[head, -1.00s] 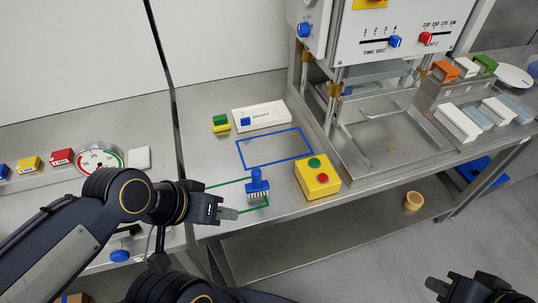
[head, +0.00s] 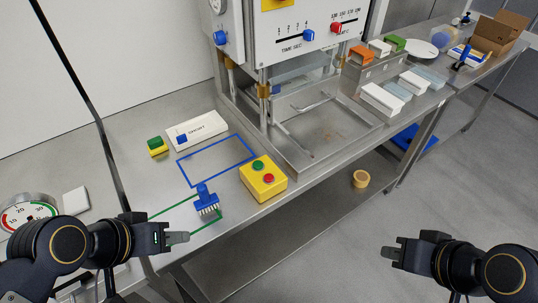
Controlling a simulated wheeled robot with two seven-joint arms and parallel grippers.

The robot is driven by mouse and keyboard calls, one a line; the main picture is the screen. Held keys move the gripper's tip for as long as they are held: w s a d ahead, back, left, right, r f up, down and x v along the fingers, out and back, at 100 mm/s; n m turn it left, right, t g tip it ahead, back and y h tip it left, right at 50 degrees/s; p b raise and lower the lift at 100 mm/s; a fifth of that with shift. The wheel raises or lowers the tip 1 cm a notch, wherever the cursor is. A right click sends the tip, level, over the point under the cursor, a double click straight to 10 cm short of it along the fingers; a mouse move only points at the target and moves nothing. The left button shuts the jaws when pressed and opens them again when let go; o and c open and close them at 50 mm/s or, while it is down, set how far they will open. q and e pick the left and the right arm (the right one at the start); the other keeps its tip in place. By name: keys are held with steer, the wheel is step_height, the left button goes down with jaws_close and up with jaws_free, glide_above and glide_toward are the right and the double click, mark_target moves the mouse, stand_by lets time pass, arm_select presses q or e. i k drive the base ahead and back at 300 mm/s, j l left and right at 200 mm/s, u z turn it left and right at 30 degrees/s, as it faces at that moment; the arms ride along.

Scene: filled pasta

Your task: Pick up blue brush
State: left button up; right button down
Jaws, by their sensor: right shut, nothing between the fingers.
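The blue brush (head: 207,201) stands on the steel table inside a green outlined area, bristles down and handle up. My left gripper (head: 184,238) is to the left of and nearer than the brush, apart from it; its fingers look close together, but I cannot tell whether they are shut. My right gripper (head: 389,254) is shut and empty, over the floor at the lower right, far from the brush.
A yellow button box (head: 263,178) stands right of the brush. A blue outlined rectangle (head: 217,161) on the table is empty. A white block (head: 198,131) and a green-yellow sponge (head: 157,146) lie behind. The press machine (head: 300,45) stands at the back.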

mark_target(206, 200)
steer(key=i+l+u, duration=0.15)
steer(key=l+u, duration=0.15)
steer(key=i+l+u, duration=0.25)
steer(key=l, duration=0.15)
steer(key=l+u, duration=0.3)
